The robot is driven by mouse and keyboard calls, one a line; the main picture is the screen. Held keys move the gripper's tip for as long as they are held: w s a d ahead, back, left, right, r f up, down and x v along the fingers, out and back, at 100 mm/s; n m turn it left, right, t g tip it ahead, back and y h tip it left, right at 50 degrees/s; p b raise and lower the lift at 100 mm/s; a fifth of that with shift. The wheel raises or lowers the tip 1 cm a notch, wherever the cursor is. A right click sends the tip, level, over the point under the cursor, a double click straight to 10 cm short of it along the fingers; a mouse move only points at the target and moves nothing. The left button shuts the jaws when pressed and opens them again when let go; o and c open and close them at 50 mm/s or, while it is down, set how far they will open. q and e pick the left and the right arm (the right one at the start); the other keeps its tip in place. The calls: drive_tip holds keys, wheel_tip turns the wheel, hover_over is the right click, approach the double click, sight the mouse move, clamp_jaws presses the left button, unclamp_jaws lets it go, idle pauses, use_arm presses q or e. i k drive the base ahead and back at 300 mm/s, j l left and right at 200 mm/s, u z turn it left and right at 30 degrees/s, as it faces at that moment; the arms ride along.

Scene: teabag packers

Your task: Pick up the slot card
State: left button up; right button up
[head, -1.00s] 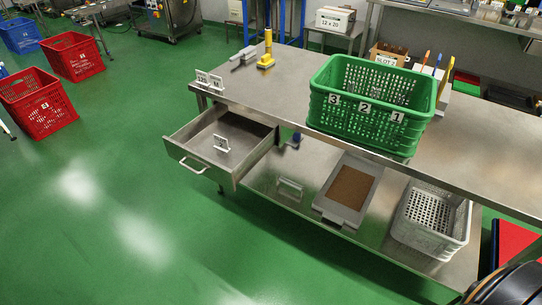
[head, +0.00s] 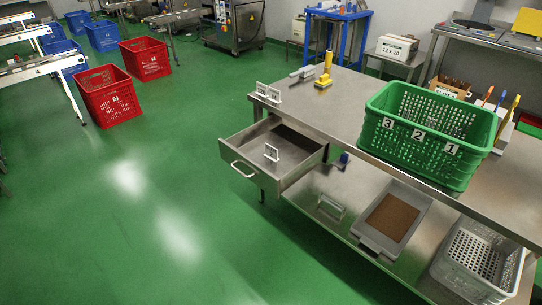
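A small white card on a stand (head: 271,152) stands upright inside the open drawer (head: 239,157) of the steel table; its marking is too small to read. Two similar white cards (head: 268,92) stand close together at the table's near left corner. Another white card or frame-like piece (head: 331,207) stands on the lower shelf. I cannot tell which of these is the slot card. A cardboard box (head: 450,88) behind the green crate also bears a white label. Neither of my grippers is in view.
The green crate (head: 418,138) marked 3, 2, 1 sits on the steel table (head: 345,98). A grey tray with brown contents (head: 369,235) and a grey basket (head: 476,263) are on the lower shelf. The drawer sticks out leftward. Green floor at left is clear, with red crates (head: 108,98) beyond.

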sight(271, 152)
drive_tip(key=i+j+z, duration=0.15)
drive_tip(key=z, duration=0.3)
drive_tip(key=i+j+z, duration=0.2)
drive_tip(key=z, duration=0.3)
drive_tip(key=i+j, duration=0.15)
drive_tip(key=j, duration=0.2)
drive_tip(key=i+j+z, duration=0.15)
drive_tip(key=i+j, duration=0.2)
drive_tip(key=j, duration=0.35)
drive_tip(key=i+j+z, duration=0.15)
drive_tip(key=j, duration=0.2)
drive_tip(key=i+j, duration=0.1)
drive_tip(key=j, duration=0.25)
drive_tip(key=i+j+z, duration=0.1)
drive_tip(key=j, duration=0.25)
drive_tip(key=i+j+z, duration=0.1)
drive_tip(key=j, duration=0.3)
drive_tip(key=i+l, duration=0.2)
